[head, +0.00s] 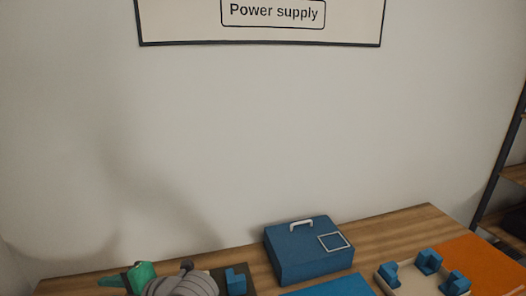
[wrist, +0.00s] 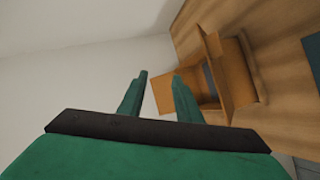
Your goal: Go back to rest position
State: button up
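My gripper (wrist: 160,77) shows in the wrist view with its two green fingers apart. Nothing is held between them. An open orange-brown box (wrist: 235,80) with raised flaps lies beyond the fingers, on a wooden surface. The fingers look apart from the box, though one flap shows behind them. In the head view, part of my grey and green arm is at the bottom left, low over the table, and its lower part is cut off by the frame.
A wooden table (head: 395,231) stands against a pale wall. On it are a blue case (head: 300,262) with a white handle, a blue mat (head: 335,287), a pale tray with blue blocks (head: 428,263) and an orange mat (head: 480,262). A dark-framed shelf (head: 505,165) stands right.

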jog(key=s+d+f+m+t+h, duration=0.2)
jog(key=d+f+m+t, duration=0.2)
jog(key=m, duration=0.5)
jog(key=s+d+f+m+t+h, duration=0.3)
jog(key=d+f+m+t, duration=0.1)
jog(key=d+f+m, duration=0.3)
jog(key=s+d+f+m+t+h, duration=0.2)
jog(key=d+f+m+t, duration=0.3)
jog(key=d+m, duration=0.3)
jog(key=shift+s+d+f+m+h, duration=0.15)
jog(key=shift+m+h, duration=0.15)
jog(key=shift+m, duration=0.5)
jog(key=shift+d+f+m+h, duration=0.1)
jog(key=shift+m+h, duration=0.2)
jog(key=shift+m, duration=0.5)
jog(key=s+d+f+m+h, duration=0.1)
jog(key=s+d, duration=0.4)
jog(key=s, duration=0.3)
jog(key=s+d+f+m+g+h, duration=0.1)
jog(key=s+d+f+h, duration=0.1)
jog(key=s+d, duration=0.3)
jog(key=s+d+f+h, duration=0.1)
jog(key=s+d, duration=0.4)
jog(key=s, duration=0.6)
jog(key=shift+s+d+f+m+g+h, duration=0.15)
jog(key=shift+d+f+m+g+h, duration=0.2)
jog(key=shift+f, duration=0.25)
